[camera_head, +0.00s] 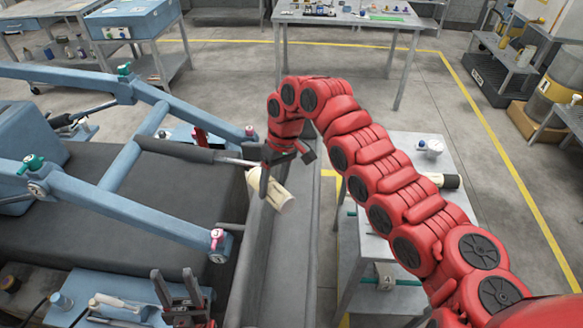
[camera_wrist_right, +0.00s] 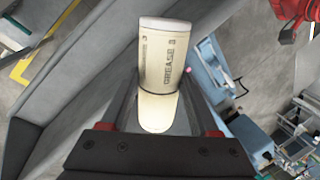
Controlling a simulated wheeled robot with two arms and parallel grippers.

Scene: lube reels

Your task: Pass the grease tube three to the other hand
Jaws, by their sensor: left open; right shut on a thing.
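The grease tube three (camera_head: 272,190) is a cream-coloured tube held out over the dark trough edge in the middle of the head view. In the right wrist view the tube (camera_wrist_right: 164,65) shows the label "GREASE 3" and sits between the two fingers. My right gripper (camera_head: 267,178) is shut on it; the fingers also show in the right wrist view (camera_wrist_right: 158,100). My left gripper (camera_head: 172,274) is at the bottom of the head view, open and empty, pointing up, well apart from the tube.
A blue frame (camera_head: 120,165) with tubular bars spans the left side, near the tube. A blue-topped cart (camera_head: 85,285) with tools lies at the lower left. A work table (camera_head: 345,18) is at the back.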

